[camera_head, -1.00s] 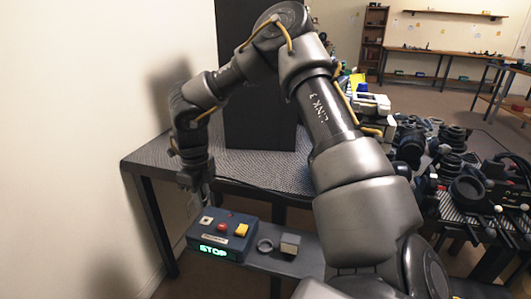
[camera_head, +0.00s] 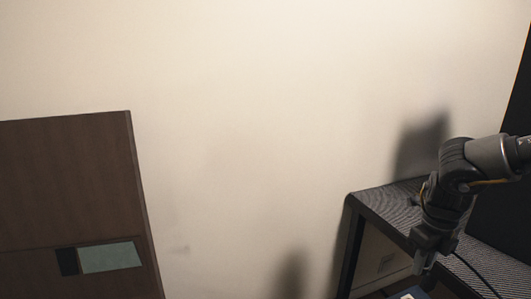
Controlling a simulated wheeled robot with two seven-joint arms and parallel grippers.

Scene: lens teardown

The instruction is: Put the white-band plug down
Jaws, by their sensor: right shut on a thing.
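My right gripper (camera_head: 424,262) is at the lower right, pointing down in front of the dark table's near edge. It is shut on what I take to be the white-band plug. The plug is small and mostly hidden by the fingers, and its white band cannot be made out. A thin black cable (camera_head: 477,274) runs from near the gripper to the lower right. My left gripper is not in view.
The dark patterned table (camera_head: 390,200) stands against the bare cream wall (camera_head: 230,120). A brown panel (camera_head: 65,190) stands at the left.

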